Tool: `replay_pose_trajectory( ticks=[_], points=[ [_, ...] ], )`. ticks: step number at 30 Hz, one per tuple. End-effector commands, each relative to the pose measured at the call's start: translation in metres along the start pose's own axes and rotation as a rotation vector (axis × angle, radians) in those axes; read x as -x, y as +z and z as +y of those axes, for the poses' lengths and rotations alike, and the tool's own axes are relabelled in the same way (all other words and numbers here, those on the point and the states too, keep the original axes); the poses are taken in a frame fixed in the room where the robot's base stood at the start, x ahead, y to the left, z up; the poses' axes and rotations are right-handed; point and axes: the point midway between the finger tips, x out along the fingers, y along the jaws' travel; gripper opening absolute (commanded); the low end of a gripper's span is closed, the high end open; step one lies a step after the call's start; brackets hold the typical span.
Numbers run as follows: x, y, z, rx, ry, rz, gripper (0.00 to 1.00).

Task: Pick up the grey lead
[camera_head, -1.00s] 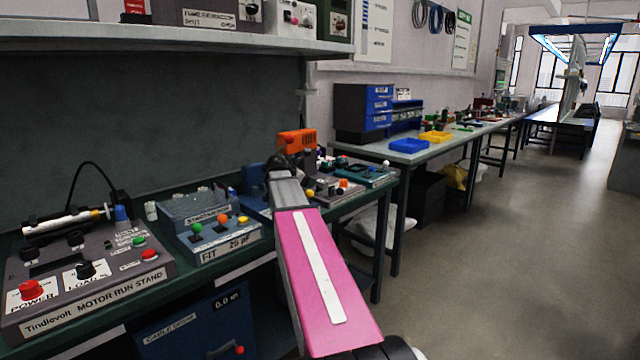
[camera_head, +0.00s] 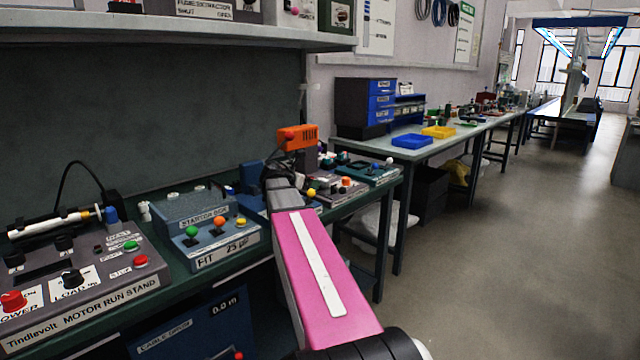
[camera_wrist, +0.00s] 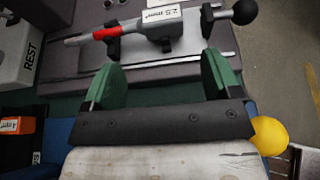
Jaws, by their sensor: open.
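My gripper (camera_wrist: 160,78) shows in the wrist view with its two green pads wide apart and nothing between them. Just beyond the pads lies a grey body with a red sleeve and a thin pale tip (camera_wrist: 150,27), resting on black supports. It looks like the grey lead, but I cannot tell for sure. It is apart from the pads. In the head view my gripper (camera_head: 272,168) is at the far end of my pink arm, over the back of the bench. It is small there and partly hidden, and the lead cannot be made out.
A lever with a black ball (camera_wrist: 244,11) stands right of the lead. A yellow ball (camera_wrist: 269,136) is close to my gripper. A REST block (camera_wrist: 22,52) is at left. An orange device (camera_head: 298,137), a starter box (camera_head: 205,228) and the motor run stand (camera_head: 85,275) share the bench.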

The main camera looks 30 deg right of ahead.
Motion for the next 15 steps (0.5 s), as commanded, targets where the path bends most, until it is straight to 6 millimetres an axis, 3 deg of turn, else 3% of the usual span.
replay_pose_trajectory(
  ticks=[8,15],
  points=[
    [-0.02,0.0,-0.002,-0.001,-0.001,0.001,0.83],
    [-0.054,0.0,-0.004,-0.001,0.0,0.001,0.83]
  ],
)
